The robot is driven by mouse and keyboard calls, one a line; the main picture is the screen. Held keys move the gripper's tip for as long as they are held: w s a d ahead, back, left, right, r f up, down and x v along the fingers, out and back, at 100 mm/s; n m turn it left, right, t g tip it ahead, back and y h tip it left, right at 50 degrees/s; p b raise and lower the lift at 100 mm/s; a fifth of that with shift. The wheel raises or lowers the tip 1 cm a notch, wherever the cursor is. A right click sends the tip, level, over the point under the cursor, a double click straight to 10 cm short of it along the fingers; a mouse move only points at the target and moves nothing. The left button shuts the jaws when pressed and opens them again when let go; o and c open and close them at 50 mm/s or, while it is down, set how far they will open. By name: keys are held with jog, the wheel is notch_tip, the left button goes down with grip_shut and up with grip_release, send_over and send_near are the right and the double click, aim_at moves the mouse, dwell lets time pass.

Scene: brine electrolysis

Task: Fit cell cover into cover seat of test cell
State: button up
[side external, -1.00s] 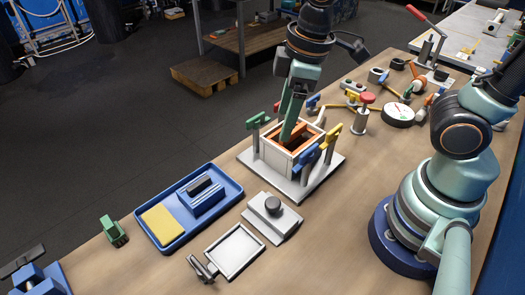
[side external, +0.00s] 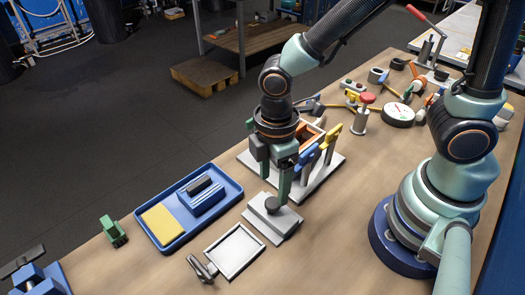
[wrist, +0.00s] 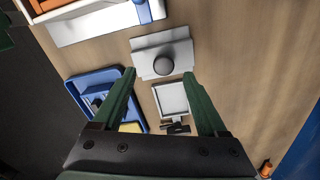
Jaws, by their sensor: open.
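The cell cover (side external: 262,222) is a light grey plate with a dark round knob (side external: 272,204). It lies on the bench in front of the test cell, and it also shows in the wrist view (wrist: 150,55). My gripper (side external: 273,192) is open and empty, pointing down over the cover. In the wrist view its fingertips (wrist: 159,74) are apart, with the knob between them in the picture; contact cannot be told. The test cell (side external: 313,133) is a box with an orange interior on a grey base plate (side external: 332,167). My gripper hides much of it and its seat.
A blue tray (side external: 164,246) holding a yellow pad (side external: 162,225) and a blue block lies left. A white-faced square frame (side external: 234,252) lies in front of the cover. Coloured clamps (side external: 333,138) surround the cell. A gauge (side external: 398,114) stands behind. Bench front right is clear.

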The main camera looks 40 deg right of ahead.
aim_at(272, 203)
jog(key=shift+s+a+f, duration=0.1)
jog(key=shift+a+f, duration=0.1)
jog(key=shift+f, duration=1.1)
jog(key=shift+s+a+f, duration=0.1)
jog(key=shift+a+f, duration=0.1)
jog(key=shift+f, duration=1.05)
jog(key=shift+c, duration=0.3)
grip_shut()
